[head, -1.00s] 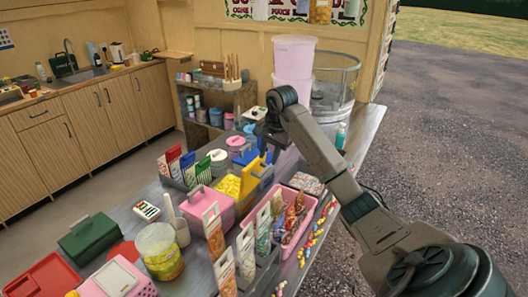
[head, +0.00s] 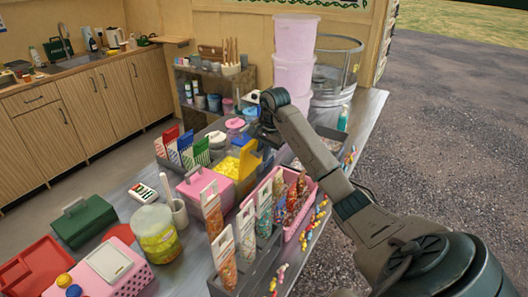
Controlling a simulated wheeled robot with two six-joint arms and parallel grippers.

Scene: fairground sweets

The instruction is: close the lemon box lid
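The lemon box (head: 226,168) stands mid-table, open, with yellow contents showing. A raised yellow panel (head: 248,162), apparently its lid, stands tilted up at its right side. My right gripper (head: 265,139) is just behind and above this panel, pointing down. Its fingers are small, dark and partly hidden, so I cannot tell whether they are open or touch the panel. My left gripper is out of view.
A pink closed box (head: 203,193) stands in front of the lemon box. Seed packets (head: 246,232) and a pink tray (head: 299,216) lie nearer me. Pink tubs (head: 293,75) stand behind. A yellow jar (head: 157,235) and green box (head: 84,221) are at left.

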